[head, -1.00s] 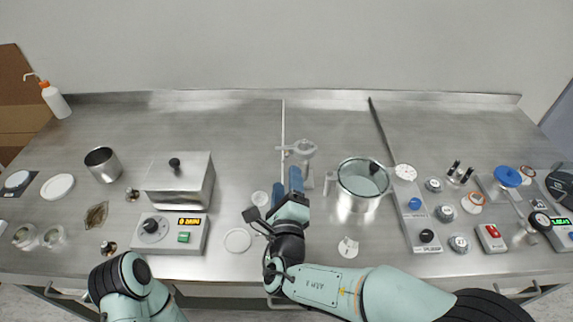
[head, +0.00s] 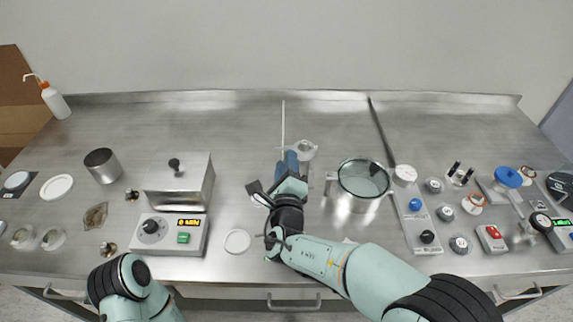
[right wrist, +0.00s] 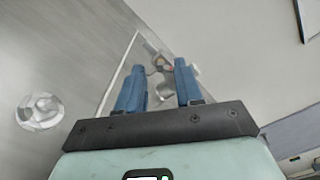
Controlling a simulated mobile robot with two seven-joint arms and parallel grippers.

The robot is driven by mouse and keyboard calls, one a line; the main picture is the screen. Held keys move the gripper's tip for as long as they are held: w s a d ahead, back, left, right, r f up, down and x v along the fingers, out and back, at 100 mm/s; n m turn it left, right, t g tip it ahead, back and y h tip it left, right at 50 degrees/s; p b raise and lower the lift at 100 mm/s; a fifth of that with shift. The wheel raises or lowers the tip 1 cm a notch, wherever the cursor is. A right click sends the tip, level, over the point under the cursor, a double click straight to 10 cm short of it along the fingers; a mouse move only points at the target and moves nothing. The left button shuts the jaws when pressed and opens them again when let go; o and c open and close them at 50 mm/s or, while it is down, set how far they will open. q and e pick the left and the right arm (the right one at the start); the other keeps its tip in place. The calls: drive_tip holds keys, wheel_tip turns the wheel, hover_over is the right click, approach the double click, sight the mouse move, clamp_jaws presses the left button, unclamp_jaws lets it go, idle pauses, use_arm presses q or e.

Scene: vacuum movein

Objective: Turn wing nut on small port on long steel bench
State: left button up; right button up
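A pale silver fitting with a ring-like clamp (head: 304,150) stands on the long steel bench (head: 235,130), near the middle. It looks like the small port, but I cannot make out the wing nut for sure. My right gripper (head: 286,160) is just left of and in front of this fitting, with its blue fingers apart. Contact does not show. My left gripper is out of view; only my left arm shows at the bottom.
A glass-topped steel pot (head: 362,190) stands right of my right gripper. A control box (head: 416,218) and several fittings crowd the right side. The bench behind the fitting is mostly clear.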

drive_tip(key=shift+m+b, duration=0.5)
drive_tip(key=shift+m, duration=0.3)
drive_tip(key=o, duration=1.1)
drive_tip(key=shift+c, duration=0.2)
drive_tip(key=shift+s, duration=0.1)
drive_tip(key=s, duration=1.3)
drive_tip(key=shift+s+p, duration=0.15)
drive_tip(key=shift+p, duration=0.25)
